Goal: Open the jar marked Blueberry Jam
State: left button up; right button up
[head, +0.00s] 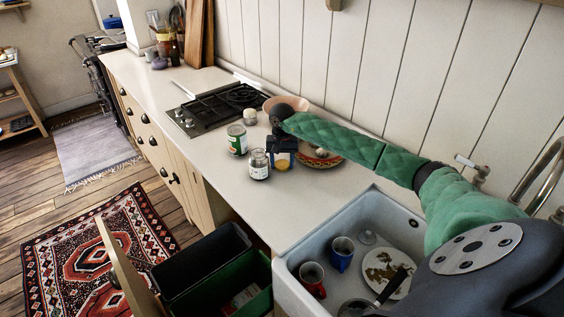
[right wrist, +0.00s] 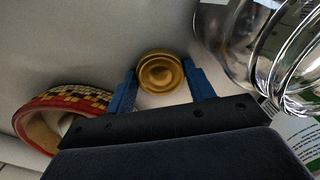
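A glass jar (head: 258,166) with a pale label stands upright on the counter; its print is too small to read. No golden lid shows on its top. It also shows as clear shiny glass in the right wrist view (right wrist: 232,45). My right gripper (head: 283,157) is low over the counter just right of this jar. Its blue fingers are at both sides of a round golden lid (right wrist: 160,72), which looks pinched between the tips; I see no jar beneath it. The lid shows small in the head view (head: 283,164). My left gripper is not in view.
A green-labelled can (head: 237,140) and a small pale-topped jar (head: 250,117) stand near the hob (head: 222,104). A patterned bowl (right wrist: 40,108) is close beside my right gripper. The sink (head: 285,275) holds mugs and a plate. The counter's front left is clear.

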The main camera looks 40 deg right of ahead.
jog(key=o, duration=0.3)
jog(key=shift+o, duration=0.4)
jog(key=shift+r, duration=0.15)
